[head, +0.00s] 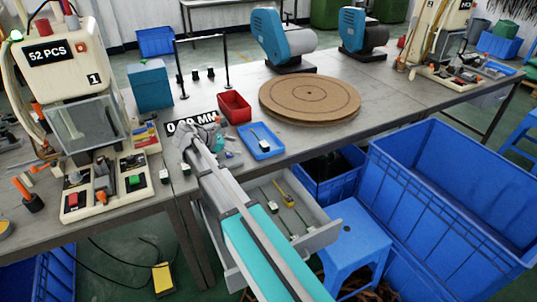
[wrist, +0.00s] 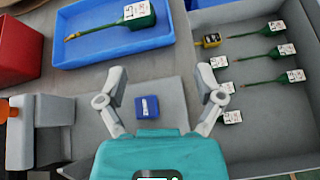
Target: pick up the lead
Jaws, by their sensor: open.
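A green lead with a white label (wrist: 137,18) lies in a blue tray (wrist: 72,52), ahead of my gripper. In the head view the tray (head: 276,153) sits on the table beside my gripper. Several more green leads with white labels (wrist: 262,58) and one yellow-ended lead (wrist: 207,41) lie in a grey drawer (wrist: 250,145) to the right. The task does not say which lead. My gripper (wrist: 160,73) is open, its fingers spread wide with no lead between them. A small blue block (wrist: 147,106) shows between the fingers, on a grey plate (wrist: 174,92).
A red bin (head: 234,106) stands just behind the blue tray, left of a round brown turntable (head: 310,97). A machine marked 52 PCS (head: 62,50) stands at left. A blue stool (head: 353,235) and a large blue crate (head: 440,200) are in front of the table.

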